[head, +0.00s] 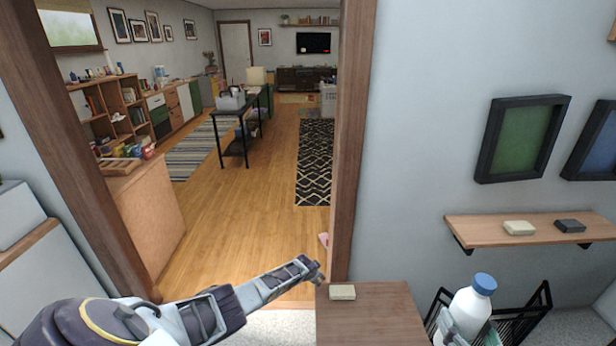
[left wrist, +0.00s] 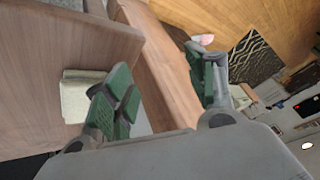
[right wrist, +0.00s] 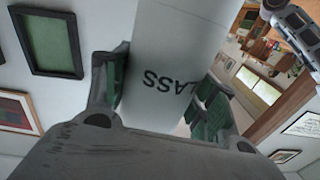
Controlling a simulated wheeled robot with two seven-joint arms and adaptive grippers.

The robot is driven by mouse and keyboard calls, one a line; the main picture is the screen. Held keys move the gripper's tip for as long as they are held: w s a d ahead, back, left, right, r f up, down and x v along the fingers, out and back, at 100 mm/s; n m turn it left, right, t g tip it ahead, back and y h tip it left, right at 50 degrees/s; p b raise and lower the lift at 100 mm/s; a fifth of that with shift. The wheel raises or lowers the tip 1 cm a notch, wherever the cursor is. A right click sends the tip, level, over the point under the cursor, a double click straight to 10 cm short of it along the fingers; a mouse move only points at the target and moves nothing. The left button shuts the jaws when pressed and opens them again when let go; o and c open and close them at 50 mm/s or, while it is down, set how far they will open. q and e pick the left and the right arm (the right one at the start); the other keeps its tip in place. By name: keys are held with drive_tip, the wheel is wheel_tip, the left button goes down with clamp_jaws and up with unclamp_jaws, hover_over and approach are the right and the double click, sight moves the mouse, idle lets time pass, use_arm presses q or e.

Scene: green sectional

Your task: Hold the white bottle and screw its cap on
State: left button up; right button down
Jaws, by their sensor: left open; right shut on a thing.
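The white bottle (head: 466,312) is upright at the lower right of the head view, with the blue cap (head: 484,283) on its top. Whether the cap is tight cannot be told. My right gripper (head: 447,326) is shut on the bottle's body. The right wrist view shows the bottle (right wrist: 172,60) with dark printed letters between the green pads; the cap is out of that view. My left gripper (head: 312,270) is open and empty, well left of the bottle and close to the cabinet corner. Its spread pads (left wrist: 160,88) show in the left wrist view.
A wooden cabinet top (head: 370,318) bears a cream block (head: 342,292) between my grippers. A black wire rack (head: 535,308) is around or behind the bottle. A wall shelf (head: 480,228) holds two small blocks to its right. A door post (head: 350,140) rises behind the cabinet.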

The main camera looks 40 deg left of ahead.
use_arm(q)
drive_tip(key=s+d+f+g, duration=0.1)
drive_tip(key=s+f, duration=0.9)
drive_tip(key=s, duration=0.3)
drive_tip(key=s+d+f+g, duration=0.1)
drive_tip(key=s+f, duration=0.9)
drive_tip(key=s, duration=0.2)
drive_tip(key=s+d+f+g, duration=0.1)
drive_tip(key=s+d+f, duration=0.2)
drive_tip(key=s, duration=0.8)
drive_tip(key=s+d+f+g, duration=0.1)
drive_tip(key=s+d+f, duration=0.2)
drive_tip(key=s, duration=0.8)
drive_tip(key=s+d+f+g+h, duration=0.1)
drive_tip(key=s+d+f, duration=0.2)
drive_tip(key=s, duration=0.8)
drive_tip(key=shift+s+d+f, duration=0.3)
drive_tip(key=shift+s+f, duration=0.05)
drive_tip(key=shift+s, duration=0.05)
